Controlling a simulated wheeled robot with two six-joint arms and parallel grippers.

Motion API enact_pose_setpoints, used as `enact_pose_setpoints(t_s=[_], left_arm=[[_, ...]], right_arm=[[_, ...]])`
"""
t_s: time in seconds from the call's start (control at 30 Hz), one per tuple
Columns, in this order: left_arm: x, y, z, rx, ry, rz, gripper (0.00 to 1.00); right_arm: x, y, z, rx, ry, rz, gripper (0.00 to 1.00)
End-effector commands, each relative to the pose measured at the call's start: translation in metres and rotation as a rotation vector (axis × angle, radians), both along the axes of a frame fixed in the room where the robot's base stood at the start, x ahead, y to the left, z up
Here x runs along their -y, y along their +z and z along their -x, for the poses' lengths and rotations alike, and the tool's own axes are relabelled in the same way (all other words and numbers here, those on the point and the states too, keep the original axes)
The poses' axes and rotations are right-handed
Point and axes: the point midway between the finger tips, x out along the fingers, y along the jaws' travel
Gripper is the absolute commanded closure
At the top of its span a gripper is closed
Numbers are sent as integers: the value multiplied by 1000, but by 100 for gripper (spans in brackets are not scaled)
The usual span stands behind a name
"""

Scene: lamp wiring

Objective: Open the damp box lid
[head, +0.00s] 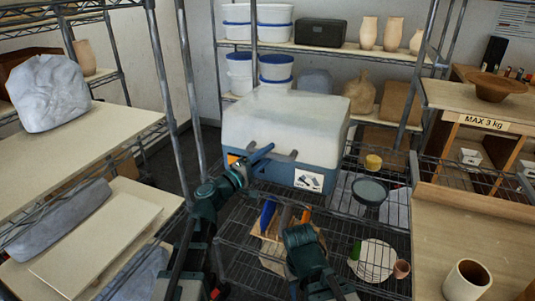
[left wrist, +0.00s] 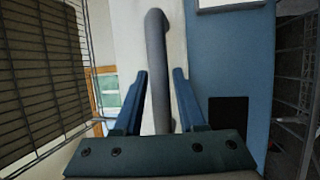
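The damp box has a blue base (head: 330,157) and a cloudy white lid (head: 295,115), which sits closed on it. A grey bar handle (head: 284,156) sticks out from its front. My left gripper (head: 262,157) is at this handle. In the left wrist view the handle (left wrist: 158,70) runs between the two blue fingers (left wrist: 160,100), with a gap on each side, so the gripper is open around it and not clamped. Part of the handle is hidden behind the gripper.
The box stands on a wire rack with posts close by. A yellow jar (head: 373,162) and a grey-green bowl (head: 369,191) are to its right. A wooden table (head: 440,240) is at right.

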Motion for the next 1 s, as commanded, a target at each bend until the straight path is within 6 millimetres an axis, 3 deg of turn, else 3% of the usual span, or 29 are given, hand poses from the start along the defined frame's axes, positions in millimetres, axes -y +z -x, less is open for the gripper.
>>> enact_pose_setpoints(t_s=[0.27,0.5,1.0], left_arm=[[1,0,-1,0,0,0,60],[0,0,-1,0,1,0,100],[0,0,-1,0,1,-1,100]], right_arm=[[0,0,0,0,0,0,50],[0,0,0,0,0,0,50],[0,0,0,0,0,0,50]])
